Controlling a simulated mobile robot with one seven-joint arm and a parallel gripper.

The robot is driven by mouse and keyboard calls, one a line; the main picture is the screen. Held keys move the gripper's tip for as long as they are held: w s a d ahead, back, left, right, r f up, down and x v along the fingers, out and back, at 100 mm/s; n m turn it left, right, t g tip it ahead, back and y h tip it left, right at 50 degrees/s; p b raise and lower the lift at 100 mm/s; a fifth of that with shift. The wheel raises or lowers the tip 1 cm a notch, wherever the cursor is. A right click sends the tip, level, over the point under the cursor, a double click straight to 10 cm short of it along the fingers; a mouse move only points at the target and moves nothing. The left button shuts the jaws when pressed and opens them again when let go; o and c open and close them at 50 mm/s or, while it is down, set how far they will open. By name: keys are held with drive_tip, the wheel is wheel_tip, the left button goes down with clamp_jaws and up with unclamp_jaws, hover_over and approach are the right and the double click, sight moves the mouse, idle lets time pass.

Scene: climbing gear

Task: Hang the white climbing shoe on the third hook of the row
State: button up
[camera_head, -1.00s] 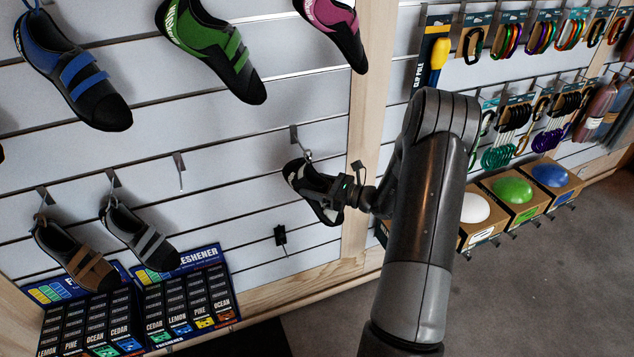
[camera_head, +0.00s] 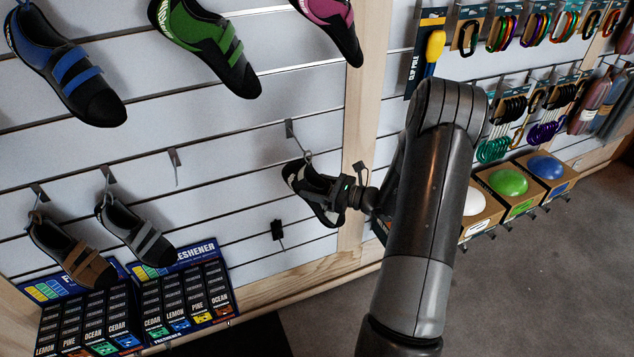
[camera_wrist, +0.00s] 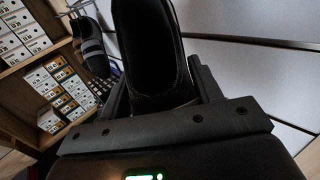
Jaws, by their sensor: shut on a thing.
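The white climbing shoe (camera_head: 296,179), white with black parts, hangs tilted in my gripper (camera_head: 335,193), which is shut on it. Its top is close to the tip of the fourth hook (camera_head: 290,130) of the lower row; I cannot tell whether its loop is on that hook. The third hook (camera_head: 175,158) is empty, to the left of the shoe. In the wrist view, a dark part of the held shoe (camera_wrist: 148,45) sits between the fingers of my gripper (camera_wrist: 160,88).
A brown shoe (camera_head: 72,254) and a grey-strapped shoe (camera_head: 138,236) hang on the first two hooks. Blue (camera_head: 68,70), green (camera_head: 210,45) and pink (camera_head: 334,24) shoes hang above. Air freshener boxes (camera_head: 185,300) stand below. A wooden post (camera_head: 361,110) is right of the hooks.

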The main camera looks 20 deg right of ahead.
drive_tip(key=shift+s, duration=0.15)
drive_tip(key=s+r, duration=0.1)
drive_tip(key=s, duration=0.8)
drive_tip(key=shift+w, duration=0.1)
idle(0.5)
drive_tip(key=w+a+f+m+t+h, duration=0.3)
drive_tip(key=w+a+f, duration=0.6)
drive_tip(key=a, duration=0.4)
drive_tip(key=shift+a+f+h, duration=0.25)
drive_tip(key=shift+f+h, duration=0.35)
drive_tip(key=shift+a, duration=0.1)
